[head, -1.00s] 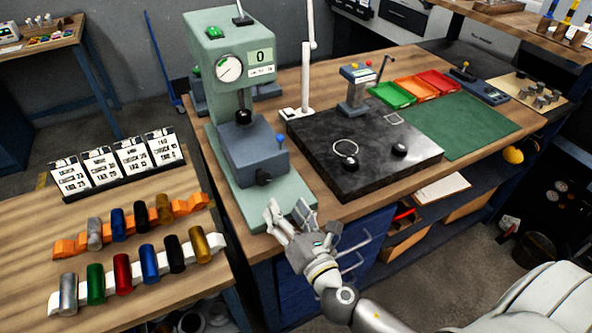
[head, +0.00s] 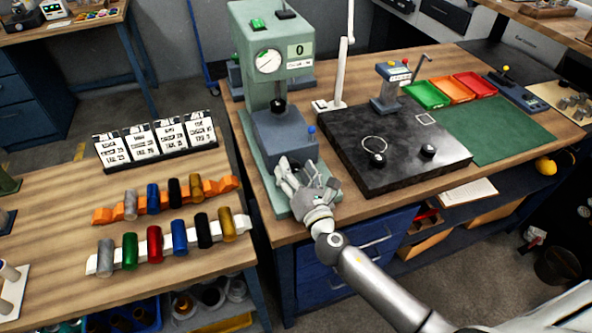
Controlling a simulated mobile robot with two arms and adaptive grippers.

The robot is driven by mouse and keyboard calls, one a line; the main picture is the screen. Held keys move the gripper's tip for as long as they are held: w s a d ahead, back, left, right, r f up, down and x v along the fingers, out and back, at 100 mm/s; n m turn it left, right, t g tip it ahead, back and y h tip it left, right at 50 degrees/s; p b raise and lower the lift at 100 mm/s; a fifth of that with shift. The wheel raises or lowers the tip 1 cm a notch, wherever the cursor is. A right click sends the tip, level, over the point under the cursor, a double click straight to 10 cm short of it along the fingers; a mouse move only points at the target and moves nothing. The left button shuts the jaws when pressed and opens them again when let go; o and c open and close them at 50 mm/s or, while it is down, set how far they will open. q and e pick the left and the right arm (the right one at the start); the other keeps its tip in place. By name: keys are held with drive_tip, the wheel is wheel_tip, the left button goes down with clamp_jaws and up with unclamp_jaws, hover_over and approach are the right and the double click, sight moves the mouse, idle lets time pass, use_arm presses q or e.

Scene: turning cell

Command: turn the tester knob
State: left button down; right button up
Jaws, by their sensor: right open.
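The tester (head: 247,58) is a pale green press with a dial and a display reading 0. Its blue-grey block (head: 275,132) sits low on the base and carries a small blue-topped lever (head: 311,132). My right gripper (head: 294,168) is open at the front face of this block, its fingers pointing at it. My left gripper is not in view.
A black stone plate (head: 350,180) with a ring and dark round pieces lies right of the tester. Green, orange and red trays (head: 472,86) and a green mat (head: 500,130) are farther right. A side table with coloured cylinders (head: 180,236) stands at the left.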

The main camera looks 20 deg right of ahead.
drive_tip(key=c, duration=1)
drive_tip(key=shift+f+m+b, duration=0.15)
drive_tip(key=shift+m+b, duration=0.6)
drive_tip(key=shift+m, duration=0.95)
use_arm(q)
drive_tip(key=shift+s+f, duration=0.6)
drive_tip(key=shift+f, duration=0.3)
